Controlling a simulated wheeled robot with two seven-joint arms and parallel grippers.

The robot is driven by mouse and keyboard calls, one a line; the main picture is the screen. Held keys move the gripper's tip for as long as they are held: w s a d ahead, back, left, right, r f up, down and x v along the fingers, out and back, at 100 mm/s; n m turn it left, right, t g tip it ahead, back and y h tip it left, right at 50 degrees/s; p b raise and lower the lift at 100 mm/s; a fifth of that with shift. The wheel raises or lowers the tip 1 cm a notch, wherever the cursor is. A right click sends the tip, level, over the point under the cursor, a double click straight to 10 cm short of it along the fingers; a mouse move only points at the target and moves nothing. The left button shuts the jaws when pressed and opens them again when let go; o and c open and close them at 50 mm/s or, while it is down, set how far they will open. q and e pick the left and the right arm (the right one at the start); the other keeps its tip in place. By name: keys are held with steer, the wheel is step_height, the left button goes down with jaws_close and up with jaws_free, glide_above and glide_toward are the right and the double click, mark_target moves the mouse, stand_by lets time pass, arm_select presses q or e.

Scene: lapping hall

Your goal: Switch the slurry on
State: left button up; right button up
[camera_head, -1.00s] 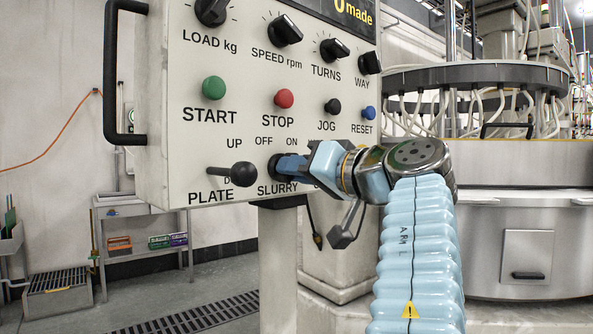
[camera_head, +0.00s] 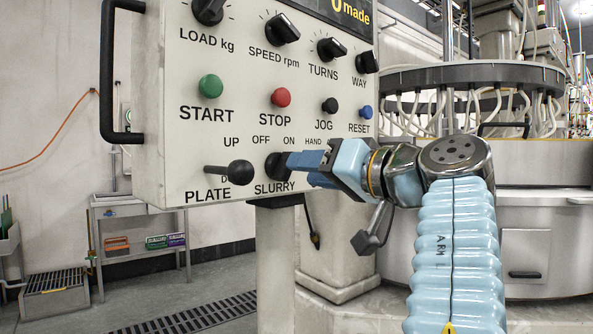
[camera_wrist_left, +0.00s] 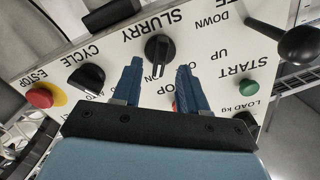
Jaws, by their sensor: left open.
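The black SLURRY knob (camera_head: 276,165) is low on the white control panel (camera_head: 180,60), with OFF, ON and HAND printed above it. In the left wrist view the SLURRY knob (camera_wrist_left: 158,48) shows upside down. Its white line points down the picture, close to the panel's upright direction. The position labels are hidden there, so I cannot tell the setting for sure. My left gripper (camera_head: 297,161) comes in from the right of the knob. In the left wrist view my left gripper (camera_wrist_left: 158,72) is open, its blue fingertips apart with the knob ahead between them. My right gripper is out of view.
The black PLATE lever (camera_head: 232,173) sticks out left of the knob. The CYCLE knob (camera_wrist_left: 86,77) and red E-STOP button (camera_wrist_left: 39,97) are on its other side. A START button (camera_head: 210,86) and STOP button (camera_head: 280,97) are above. A handle (camera_head: 107,75) edges the panel.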

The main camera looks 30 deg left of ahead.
arm_select(q)
steer(key=v, duration=0.9)
steer(key=shift+d, duration=0.3)
steer(key=shift+s, duration=0.1)
